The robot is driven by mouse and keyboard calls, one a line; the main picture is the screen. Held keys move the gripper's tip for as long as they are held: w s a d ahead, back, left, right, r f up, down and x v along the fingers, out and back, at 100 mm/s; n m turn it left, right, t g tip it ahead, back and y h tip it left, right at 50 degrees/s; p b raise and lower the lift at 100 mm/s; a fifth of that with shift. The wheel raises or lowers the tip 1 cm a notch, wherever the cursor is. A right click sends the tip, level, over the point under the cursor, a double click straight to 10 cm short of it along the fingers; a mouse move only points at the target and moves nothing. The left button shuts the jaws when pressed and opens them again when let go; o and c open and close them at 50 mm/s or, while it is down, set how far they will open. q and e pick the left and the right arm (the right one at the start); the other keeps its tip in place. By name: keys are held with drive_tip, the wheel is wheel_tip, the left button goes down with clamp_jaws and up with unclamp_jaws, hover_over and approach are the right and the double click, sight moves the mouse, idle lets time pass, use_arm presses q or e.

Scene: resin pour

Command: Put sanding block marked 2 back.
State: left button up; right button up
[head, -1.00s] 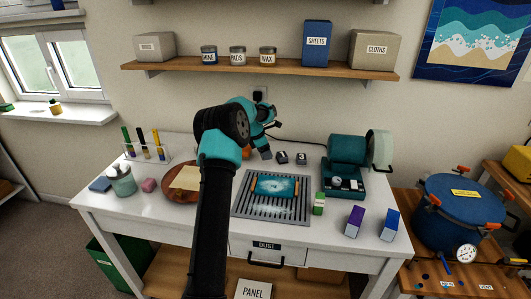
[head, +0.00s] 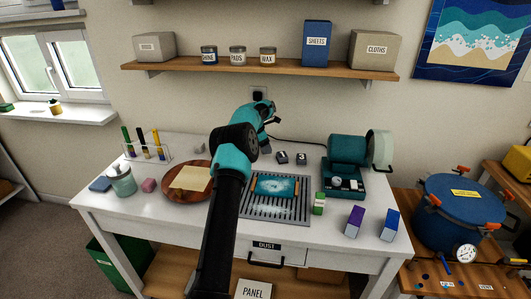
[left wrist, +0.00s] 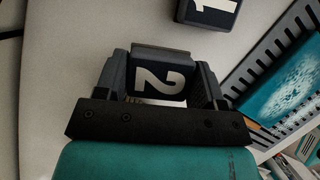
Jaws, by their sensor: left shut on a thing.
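My left gripper (left wrist: 158,88) is shut on the dark sanding block marked 2 (left wrist: 160,75), its white number facing the left wrist camera. In the head view my left gripper (head: 266,146) is at the back of the white table, just left of two dark blocks. Of those, the nearer one (head: 282,157) and the farther right one (head: 301,158) stand on the table. A block marked 1 (left wrist: 213,10) lies near the held block in the left wrist view. I cannot tell whether the held block touches the table. My right gripper is not in view.
A slotted grey grate (head: 243,208) bears a blue-and-white panel (head: 275,186). A teal machine (head: 346,150) stands right of the blocks, with a cord behind them. A brown round tray (head: 168,193) is on the left. My forearm covers part of the table's middle.

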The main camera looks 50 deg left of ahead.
use_arm(q)
drive_tip(key=shift+f, duration=1.7)
drive_tip(key=shift+f, duration=0.1)
drive_tip(key=o, duration=0.9)
drive_tip(key=v, duration=1.2)
